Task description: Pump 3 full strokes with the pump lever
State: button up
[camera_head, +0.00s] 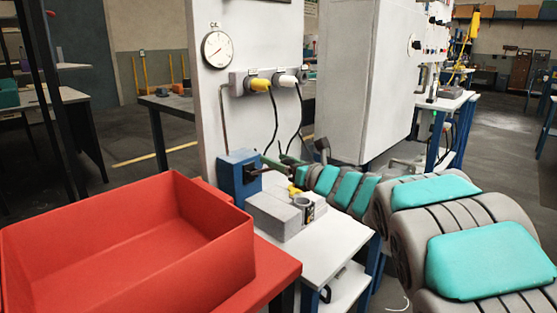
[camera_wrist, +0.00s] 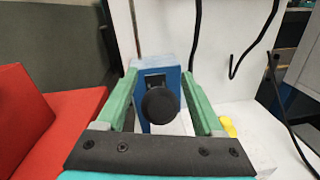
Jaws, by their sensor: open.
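The pump is a blue box (camera_head: 240,178) standing against the white panel, at the far end of the white bench. Its dark lever (camera_head: 256,171) sticks out from the front. In the wrist view the lever's round black knob (camera_wrist: 160,105) faces me, in front of a dark slot in the blue box (camera_wrist: 171,80). My gripper (camera_wrist: 159,76) is open, with one green finger on each side of the knob and visible gaps between. In the head view my gripper (camera_head: 270,160) is small and partly hidden beside the pump.
A large red bin (camera_head: 130,240) stands at the left. A grey block (camera_head: 273,212) with a small round fitting lies on the white bench (camera_head: 310,256), close below the arm. A gauge (camera_head: 217,50) and yellow and white plugs with hanging cables are on the panel (camera_head: 213,105).

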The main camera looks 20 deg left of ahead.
grip_shut()
dwell(0.6)
dwell(0.8)
